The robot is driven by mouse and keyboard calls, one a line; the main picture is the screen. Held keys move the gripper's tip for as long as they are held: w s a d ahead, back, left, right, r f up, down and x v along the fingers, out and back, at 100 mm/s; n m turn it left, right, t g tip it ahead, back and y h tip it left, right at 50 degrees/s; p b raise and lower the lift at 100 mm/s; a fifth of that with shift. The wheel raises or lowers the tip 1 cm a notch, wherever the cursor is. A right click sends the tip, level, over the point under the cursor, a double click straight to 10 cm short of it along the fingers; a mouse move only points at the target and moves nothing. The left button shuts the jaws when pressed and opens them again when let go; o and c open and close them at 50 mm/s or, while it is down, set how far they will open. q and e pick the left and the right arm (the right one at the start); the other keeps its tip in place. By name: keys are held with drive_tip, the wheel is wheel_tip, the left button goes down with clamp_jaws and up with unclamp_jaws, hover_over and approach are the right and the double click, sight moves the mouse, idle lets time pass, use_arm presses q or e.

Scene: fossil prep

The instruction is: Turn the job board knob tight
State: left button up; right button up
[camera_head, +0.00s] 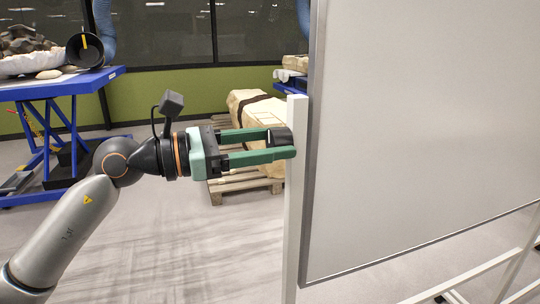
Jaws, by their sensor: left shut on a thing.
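The job board (430,130) is a large white panel with a grey frame, filling the right of the head view. A white upright post (292,220) stands at its left edge. A black knob (281,137) sits at the left side of this post. My left gripper (281,143) reaches in from the left, and its green fingers are shut on the knob, one above and one below in the picture. The finger tips partly cover the knob. My right gripper is not in view.
A blue lift table (60,84) with rocks and a black round container (86,50) stands at the back left. A wrapped block lies on a wooden pallet (240,182) behind the gripper. The floor at lower left is clear.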

use_arm(q)
drive_tip(key=shift+f+m+b, duration=0.1)
drive_tip(key=shift+m+b, duration=0.2)
drive_tip(key=shift+m, duration=0.3)
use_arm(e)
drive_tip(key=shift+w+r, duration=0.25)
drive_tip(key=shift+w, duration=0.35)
use_arm(q)
drive_tip(key=o, duration=1.1)
drive_tip(key=shift+o, duration=1.3)
drive_tip(key=shift+a, duration=0.25)
drive_tip(key=b+v, duration=0.2)
drive_tip(key=v, duration=1)
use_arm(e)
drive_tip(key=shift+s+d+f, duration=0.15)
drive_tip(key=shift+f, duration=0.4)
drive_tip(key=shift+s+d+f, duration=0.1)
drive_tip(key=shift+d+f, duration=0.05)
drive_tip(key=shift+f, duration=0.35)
